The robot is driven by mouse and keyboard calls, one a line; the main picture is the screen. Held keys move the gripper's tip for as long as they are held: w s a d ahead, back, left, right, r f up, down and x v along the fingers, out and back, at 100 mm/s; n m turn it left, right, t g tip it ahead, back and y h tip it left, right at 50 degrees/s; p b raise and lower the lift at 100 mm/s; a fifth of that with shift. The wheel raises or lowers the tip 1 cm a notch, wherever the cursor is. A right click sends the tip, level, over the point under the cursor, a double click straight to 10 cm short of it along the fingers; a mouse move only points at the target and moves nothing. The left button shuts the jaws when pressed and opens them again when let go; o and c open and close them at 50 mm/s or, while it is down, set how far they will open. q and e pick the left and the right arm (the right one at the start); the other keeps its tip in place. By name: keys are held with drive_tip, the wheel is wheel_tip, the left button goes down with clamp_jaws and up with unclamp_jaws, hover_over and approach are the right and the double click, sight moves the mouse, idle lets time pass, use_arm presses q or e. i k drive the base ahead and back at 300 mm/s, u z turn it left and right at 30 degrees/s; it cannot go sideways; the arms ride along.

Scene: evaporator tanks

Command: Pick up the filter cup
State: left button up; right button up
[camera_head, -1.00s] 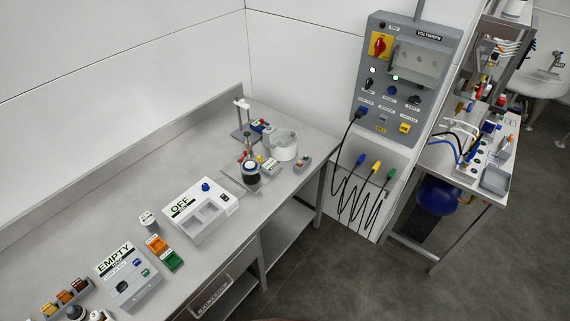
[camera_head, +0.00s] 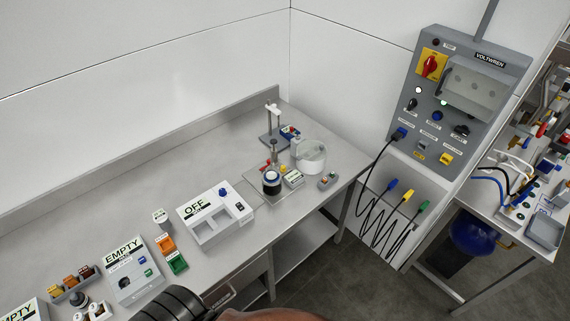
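I cannot tell for sure which item is the filter cup. A small white labelled cup (camera_head: 161,217) stands on the bench just left of the white OFF device. Neither gripper can be made out. A black ribbed part and a brown rounded part at the bottom edge appear to be mine.
The steel bench (camera_head: 130,205) has free room along its back. On it are the OFF device (camera_head: 216,214), an EMPTY device (camera_head: 131,272), orange and green trays (camera_head: 172,256), and a bottle rack (camera_head: 72,286). A grey control panel (camera_head: 451,105) with hanging cables stands right.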

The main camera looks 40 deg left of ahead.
sight(272, 176)
drive_tip(key=i, duration=1.05)
drive_tip(key=u, duration=1.95)
